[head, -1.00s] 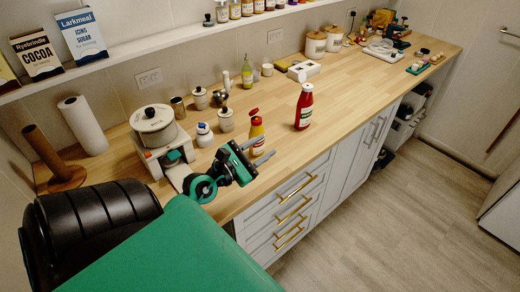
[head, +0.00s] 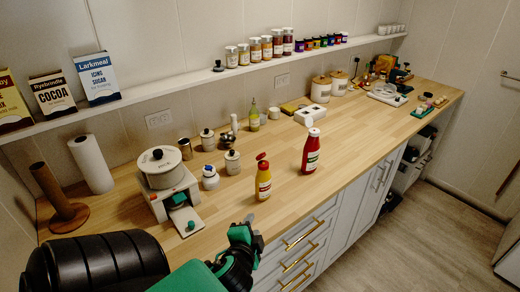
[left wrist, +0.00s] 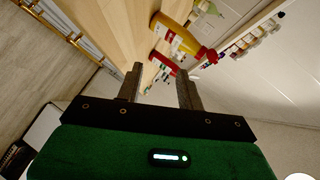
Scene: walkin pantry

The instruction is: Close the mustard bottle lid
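The mustard bottle (head: 263,183) is yellow with a pale label and stands upright near the counter's front edge. Its red lid (head: 262,157) looks tilted up rather than flat on the top. My left gripper (head: 252,236) is in front of and below the bottle, at the counter edge, apart from it. In the left wrist view the two fingers of the gripper (left wrist: 160,78) are spread with nothing between them. The yellow bottle (left wrist: 176,36) lies beyond the fingertips there, its red lid (left wrist: 208,55) toward the right. My right gripper is not in view.
A red ketchup bottle (head: 311,152) stands to the right of the mustard. A small white-and-blue jar (head: 210,178) and a white appliance with a pot (head: 160,170) stand to the left. Lidded jars stand behind. The counter right of the ketchup is mostly clear.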

